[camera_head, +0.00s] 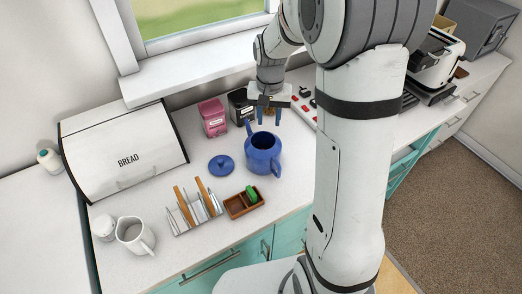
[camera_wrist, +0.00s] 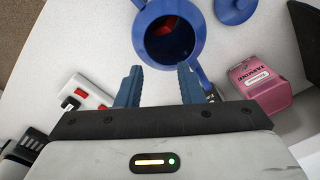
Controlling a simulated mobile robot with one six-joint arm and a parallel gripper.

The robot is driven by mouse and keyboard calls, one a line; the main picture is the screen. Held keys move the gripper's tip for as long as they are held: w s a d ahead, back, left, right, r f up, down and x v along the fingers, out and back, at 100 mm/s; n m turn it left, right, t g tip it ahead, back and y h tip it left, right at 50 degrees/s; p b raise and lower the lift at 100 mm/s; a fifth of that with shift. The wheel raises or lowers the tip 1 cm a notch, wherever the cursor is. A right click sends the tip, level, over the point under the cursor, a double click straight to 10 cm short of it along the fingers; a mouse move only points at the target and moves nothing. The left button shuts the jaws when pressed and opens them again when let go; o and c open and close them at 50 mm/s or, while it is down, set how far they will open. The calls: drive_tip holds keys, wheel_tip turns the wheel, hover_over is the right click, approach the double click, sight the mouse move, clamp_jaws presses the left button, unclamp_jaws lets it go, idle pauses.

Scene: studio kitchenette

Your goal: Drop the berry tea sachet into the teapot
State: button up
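The blue teapot (camera_head: 262,158) stands upright on the counter with its top open. The wrist view shows the teapot (camera_wrist: 143,42) from above, with a red patch (camera_wrist: 164,26) inside its opening. I cannot tell surely whether this is the berry tea sachet. The blue lid (camera_head: 221,166) lies on the counter left of the teapot; it also shows in the wrist view (camera_wrist: 235,9). My gripper (camera_head: 269,122) is just behind and above the teapot, pointing down. In the wrist view, my gripper (camera_wrist: 159,86) has its fingers apart with nothing between them.
A pink tin (camera_head: 213,118) and a black tin (camera_head: 239,106) stand behind the lid. A wooden tray (camera_head: 234,207) holding a green item and a toast rack (camera_head: 193,212) are in front. A power strip (camera_head: 304,108) lies right. The bread box (camera_head: 120,150) stands left.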

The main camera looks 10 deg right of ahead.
drive_tip(key=shift+o, duration=0.3)
wheel_tip(320, 180, up, 8)
drive_tip(key=b, duration=0.1)
idle(0.3)
drive_tip(key=shift+f, duration=0.1)
drive_tip(key=s+f+n+t+b, duration=0.2)
drive_tip(key=s+n+t+b, duration=0.1)
drive_tip(key=s, duration=1.8)
drive_tip(key=shift+s+n, duration=0.3)
drive_tip(key=shift+s, duration=0.1)
